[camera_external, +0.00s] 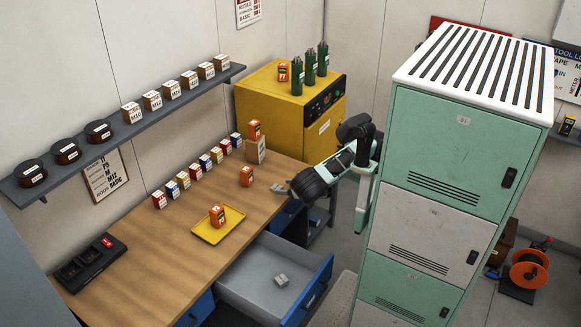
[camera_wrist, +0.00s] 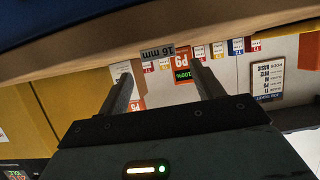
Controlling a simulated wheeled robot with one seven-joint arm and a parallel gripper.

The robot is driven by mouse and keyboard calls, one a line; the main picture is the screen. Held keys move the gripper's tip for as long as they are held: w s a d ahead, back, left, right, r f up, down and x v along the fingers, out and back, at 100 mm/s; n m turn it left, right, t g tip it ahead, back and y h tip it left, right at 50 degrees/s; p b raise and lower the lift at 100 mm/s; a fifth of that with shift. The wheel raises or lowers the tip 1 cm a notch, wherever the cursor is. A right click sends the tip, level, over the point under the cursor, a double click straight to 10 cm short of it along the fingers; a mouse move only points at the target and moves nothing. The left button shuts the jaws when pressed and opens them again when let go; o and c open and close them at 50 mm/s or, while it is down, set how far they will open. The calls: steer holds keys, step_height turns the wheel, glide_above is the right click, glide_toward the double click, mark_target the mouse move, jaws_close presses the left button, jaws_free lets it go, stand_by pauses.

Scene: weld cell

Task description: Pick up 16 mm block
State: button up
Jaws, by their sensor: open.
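The 16 mm block (camera_wrist: 157,53) shows in the wrist view as a small grey piece with a "16 mm" label at the wooden bench edge. It lies in line with the gap between my fingers, just beyond their tips. My gripper (camera_wrist: 160,70) is open with nothing held. In the external view my gripper (camera_external: 287,189) reaches left to the bench's right edge. A small grey shape shows at its tips there, and I cannot tell block from fingers. Another small grey piece (camera_external: 282,281) lies in the open drawer (camera_external: 250,284); its label is unreadable.
An orange battery (camera_external: 247,177) stands on the bench (camera_external: 140,240) just left of my gripper and shows behind the block in the wrist view (camera_wrist: 181,66). A yellow tray (camera_external: 203,236) holds another. Small boxes line the wall side. A green locker (camera_external: 450,145) stands close right.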

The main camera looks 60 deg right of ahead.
mark_target(276, 187)
steer(key=shift+p+x, duration=0.9)
steer(key=shift+x, duration=1.05)
steer(key=shift+f, duration=0.15)
steer(key=c, duration=1.1)
